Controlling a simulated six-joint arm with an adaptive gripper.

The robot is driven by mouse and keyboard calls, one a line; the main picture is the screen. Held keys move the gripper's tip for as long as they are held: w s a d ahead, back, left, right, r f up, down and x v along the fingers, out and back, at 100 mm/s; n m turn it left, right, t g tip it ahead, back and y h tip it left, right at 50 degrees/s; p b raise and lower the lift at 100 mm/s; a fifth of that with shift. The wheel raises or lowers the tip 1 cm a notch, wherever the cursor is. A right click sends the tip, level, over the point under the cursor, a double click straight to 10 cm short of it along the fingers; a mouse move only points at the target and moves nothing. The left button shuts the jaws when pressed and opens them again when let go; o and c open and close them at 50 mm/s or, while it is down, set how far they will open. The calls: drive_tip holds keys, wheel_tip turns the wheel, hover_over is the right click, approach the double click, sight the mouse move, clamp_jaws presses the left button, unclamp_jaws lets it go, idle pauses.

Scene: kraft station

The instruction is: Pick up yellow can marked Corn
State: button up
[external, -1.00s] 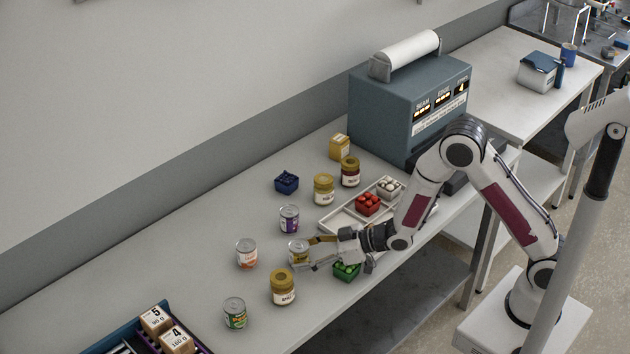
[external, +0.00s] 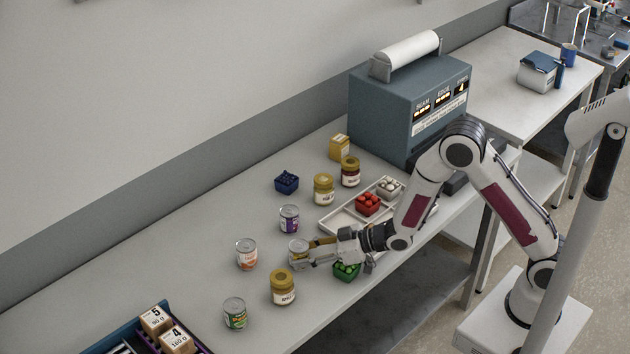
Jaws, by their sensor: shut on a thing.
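The yellow can (external: 298,246) stands upright at the middle of the table's near half, its silver lid showing. My gripper (external: 303,252) reaches in from the right, low over the table, with its fingers on either side of the can, shut on it. The fingers cover much of the can and its label, so I cannot read it here. I cannot tell any gap between the can and the table.
A purple can (external: 289,218), an orange-labelled can (external: 246,254), a green can (external: 235,313) and a yellow-lidded jar (external: 282,287) stand close around. A white tray (external: 334,223) lies behind.

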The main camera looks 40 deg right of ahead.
sight(304, 246)
drive_tip(key=shift+r, duration=0.2)
drive_tip(key=shift+r, duration=4.8)
